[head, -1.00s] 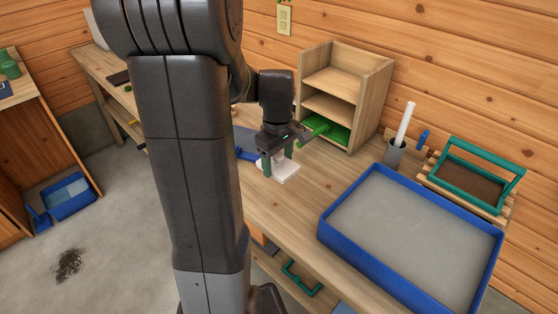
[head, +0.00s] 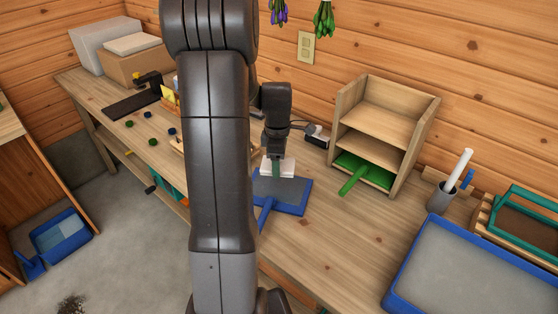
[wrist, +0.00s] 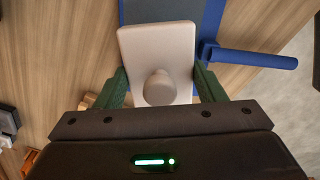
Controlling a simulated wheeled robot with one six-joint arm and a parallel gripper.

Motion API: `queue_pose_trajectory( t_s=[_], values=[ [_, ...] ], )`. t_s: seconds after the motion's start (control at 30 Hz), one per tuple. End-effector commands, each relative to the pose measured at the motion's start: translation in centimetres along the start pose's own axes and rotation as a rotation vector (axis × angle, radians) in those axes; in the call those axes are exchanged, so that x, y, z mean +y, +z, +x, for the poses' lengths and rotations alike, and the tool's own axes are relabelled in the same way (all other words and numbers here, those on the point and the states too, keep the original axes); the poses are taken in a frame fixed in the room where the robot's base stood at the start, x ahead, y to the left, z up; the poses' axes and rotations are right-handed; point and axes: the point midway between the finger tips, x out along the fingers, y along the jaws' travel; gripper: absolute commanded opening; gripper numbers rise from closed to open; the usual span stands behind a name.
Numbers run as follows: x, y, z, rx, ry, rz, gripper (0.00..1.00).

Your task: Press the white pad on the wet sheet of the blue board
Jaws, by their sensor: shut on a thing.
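My gripper (head: 276,164) is shut on the white pad (head: 264,168), a flat block with a round knob on top. In the wrist view the pad (wrist: 158,40) lies between the two green fingers (wrist: 162,86), its knob nearest the gripper. The blue board (head: 302,208) lies on the bench with a blue handle pointing to the front, and a grey wet sheet (head: 285,190) covers its face. The pad overlaps the board's far edge in the head view. In the wrist view it covers part of the board (wrist: 212,20). I cannot tell whether they touch.
A wooden shelf (head: 349,118) holding a green board (head: 362,168) stands right of the blue board. A blue-rimmed vat (head: 400,270), a cup (head: 441,197) and a crate (head: 485,214) are further right. A small dark device (head: 318,135) sits behind. Bench front is clear.

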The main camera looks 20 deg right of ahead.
Motion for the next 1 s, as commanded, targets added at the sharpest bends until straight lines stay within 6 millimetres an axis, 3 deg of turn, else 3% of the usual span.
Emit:
queue_pose_trajectory(
  t_s=[0.6,1.0],
  values=[
    [0.0,0.0,6.2,0.000,0.000,0.002,0.45],
    [-0.1,0.0,6.7,0.000,0.000,0.002,0.45]
  ],
)
